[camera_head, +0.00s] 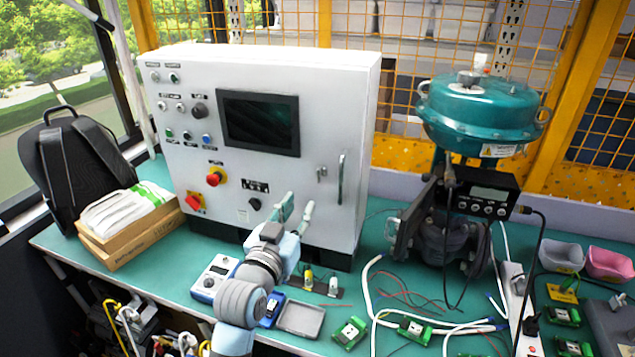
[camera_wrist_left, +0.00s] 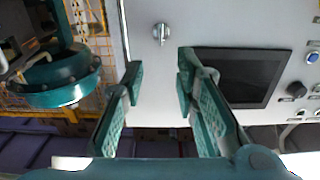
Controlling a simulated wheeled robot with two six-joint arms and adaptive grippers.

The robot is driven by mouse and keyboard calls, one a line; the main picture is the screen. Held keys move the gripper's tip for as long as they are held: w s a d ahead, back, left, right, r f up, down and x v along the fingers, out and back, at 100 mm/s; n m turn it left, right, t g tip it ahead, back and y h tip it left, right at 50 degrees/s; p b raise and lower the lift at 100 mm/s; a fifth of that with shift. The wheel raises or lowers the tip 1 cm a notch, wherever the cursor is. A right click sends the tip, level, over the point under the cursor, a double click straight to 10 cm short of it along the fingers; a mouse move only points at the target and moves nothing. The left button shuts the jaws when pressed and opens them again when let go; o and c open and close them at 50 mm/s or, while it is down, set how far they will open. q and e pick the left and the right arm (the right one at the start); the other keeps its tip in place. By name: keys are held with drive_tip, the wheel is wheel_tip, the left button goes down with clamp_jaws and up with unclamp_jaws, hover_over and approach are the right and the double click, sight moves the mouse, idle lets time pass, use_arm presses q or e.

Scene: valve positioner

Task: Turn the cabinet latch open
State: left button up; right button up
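The white control cabinet (camera_head: 230,130) stands on the green bench with its door shut. Its small silver latch (camera_head: 321,173) is near the door's right side, beside a long vertical handle (camera_head: 341,180). My left gripper (camera_head: 297,210) is in front of the door, below and left of the latch in the head view. Its fingers are apart with nothing between them. In the left wrist view the latch (camera_wrist_left: 160,33) shows beyond the open fingertips of the left gripper (camera_wrist_left: 159,78), apart from them. My right gripper is in neither view.
A dark screen (camera_head: 259,122) and several buttons are on the door. A teal valve actuator (camera_head: 480,110) stands right of the cabinet. Cables and small green boards lie on the bench (camera_head: 390,285). Boxes (camera_head: 130,235) and a backpack (camera_head: 85,160) are at the left.

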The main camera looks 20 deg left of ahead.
sight(318, 175)
use_arm(q)
drive_tip(key=w, duration=1.3)
drive_tip(key=shift+w+d, duration=0.2)
drive_tip(key=shift+d, duration=0.2)
drive_tip(key=shift+s, duration=0.1)
drive_tip(key=shift+c, duration=0.5)
clamp_jaws()
